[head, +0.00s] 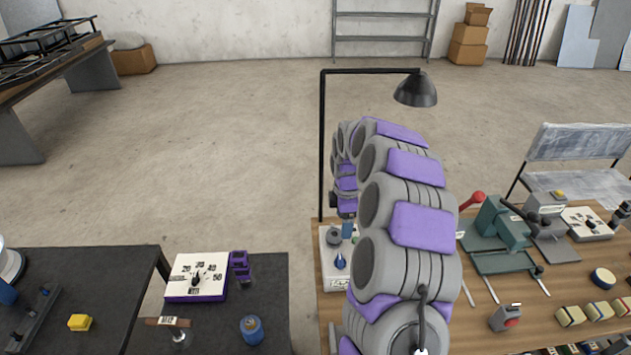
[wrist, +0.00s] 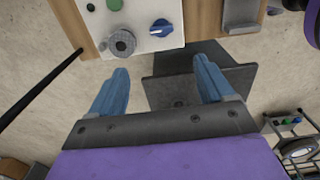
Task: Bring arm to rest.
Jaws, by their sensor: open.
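My arm, grey with purple panels, rises in the head view over the wooden workbench (head: 545,325). In the wrist view my gripper (wrist: 160,88) shows two blue fingers spread wide apart, with nothing between them. Beyond the fingers lie a dark flat plate (wrist: 185,95) and the concrete floor. A white control panel (wrist: 140,20) with a blue knob (wrist: 161,26) and a grey round knob (wrist: 122,42) is just past the fingertips, apart from them.
A black lamp (head: 415,90) on a tall post stands close behind the arm. A green press-like machine (head: 498,235) with a red-knobbed lever is to the right. Dark tables (head: 265,290) with a dial box (head: 195,278) stand left. Open floor (head: 220,130) lies beyond.

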